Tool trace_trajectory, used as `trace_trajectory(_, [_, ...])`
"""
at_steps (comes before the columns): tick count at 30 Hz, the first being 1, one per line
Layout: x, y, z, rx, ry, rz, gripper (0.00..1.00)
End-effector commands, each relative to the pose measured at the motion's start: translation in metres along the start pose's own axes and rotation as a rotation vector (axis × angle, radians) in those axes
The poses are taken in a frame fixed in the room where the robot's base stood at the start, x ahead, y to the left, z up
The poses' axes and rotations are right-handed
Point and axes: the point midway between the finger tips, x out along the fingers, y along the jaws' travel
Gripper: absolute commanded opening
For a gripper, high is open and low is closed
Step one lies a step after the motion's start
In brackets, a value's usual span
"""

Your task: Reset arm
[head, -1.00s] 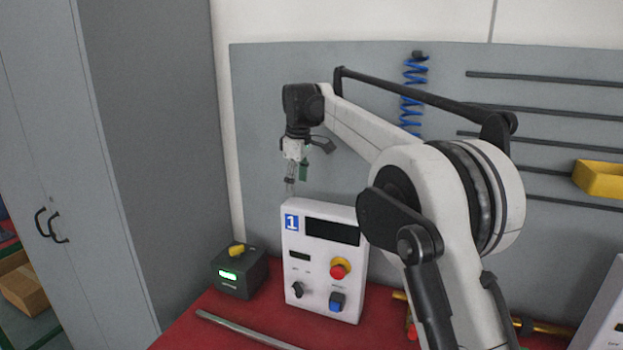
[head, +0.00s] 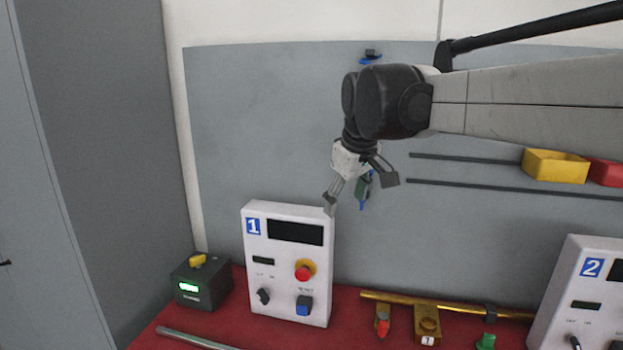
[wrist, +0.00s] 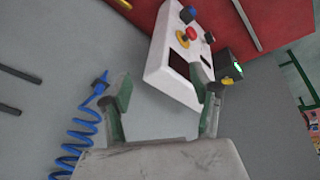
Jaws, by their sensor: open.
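My gripper (head: 346,201) hangs from my arm in the head view, in front of the grey wall panel and just above the top right corner of the white control box marked 1 (head: 259,262). Its fingers are spread and nothing is between them. In the wrist view my gripper (wrist: 160,110) also shows open, with green pads on its fingers. The white control box (wrist: 165,82) lies beyond the fingers there, apart from them as far as I can tell. It has a red emergency button (head: 303,272), a black knob (head: 263,296) and a blue switch (head: 304,306).
A dark box with a green display (head: 201,284) stands left of control box 1. Control box 2 (head: 590,290) stands at the right. A brass pipe with valves (head: 450,307) runs between them. A blue coiled hose (wrist: 78,140) hangs by the wall panel. Yellow bin (head: 555,166) is on the right.

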Motion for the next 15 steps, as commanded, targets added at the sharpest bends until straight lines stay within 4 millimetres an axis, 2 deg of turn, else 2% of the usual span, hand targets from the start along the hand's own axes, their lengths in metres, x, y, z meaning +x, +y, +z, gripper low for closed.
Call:
trace_trajectory(1, [-0.001, -0.002, 0.021, 0.032, 0.007, 0.009, 0.59])
trace_trajectory(8, [-0.004, -0.013, 0.101, 0.189, 0.05, 0.049, 0.59])
trace_trajectory(15, [0.007, -0.035, 0.186, 0.349, 0.1, 0.088, 0.59])
